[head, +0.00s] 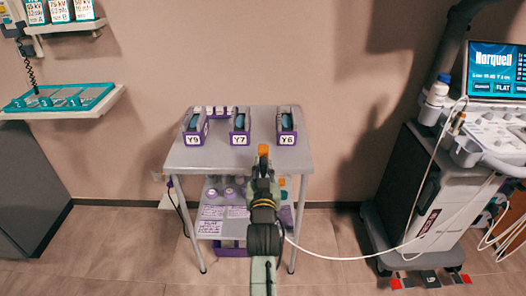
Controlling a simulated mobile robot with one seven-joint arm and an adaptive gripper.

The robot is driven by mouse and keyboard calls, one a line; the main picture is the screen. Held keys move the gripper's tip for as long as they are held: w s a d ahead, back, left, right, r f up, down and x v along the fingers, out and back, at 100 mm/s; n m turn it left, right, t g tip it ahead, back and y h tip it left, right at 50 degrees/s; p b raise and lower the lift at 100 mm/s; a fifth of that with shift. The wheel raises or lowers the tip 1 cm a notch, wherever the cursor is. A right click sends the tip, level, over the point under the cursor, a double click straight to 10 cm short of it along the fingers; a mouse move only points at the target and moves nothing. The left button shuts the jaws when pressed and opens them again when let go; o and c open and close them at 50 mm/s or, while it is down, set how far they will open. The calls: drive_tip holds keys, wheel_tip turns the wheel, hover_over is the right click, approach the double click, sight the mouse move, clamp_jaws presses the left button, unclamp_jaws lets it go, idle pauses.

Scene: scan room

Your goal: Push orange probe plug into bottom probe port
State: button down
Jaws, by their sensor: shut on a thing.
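My gripper (263,168) reaches forward in the head view, in front of the grey cart's top. It is shut on the orange probe plug (263,150), which shows as a small orange block at its tip. The fingers are small and mostly hidden behind my arm. A white cable (345,257) comes out from beside my arm and runs right to the ultrasound machine (412,185). The plug is well to the left of the machine and apart from it. I cannot make out the bottom probe port; the machine's white side shows only a dark red label.
The grey cart (180,157) carries purple holders marked Y9 (194,135), Y7 (239,134) and Y6 (287,135). A wall shelf (75,107) with a teal tray hangs at left. Open floor lies between cart and machine.

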drive_tip(key=shift+s, duration=0.1)
drive_tip(key=shift+s, duration=2.9)
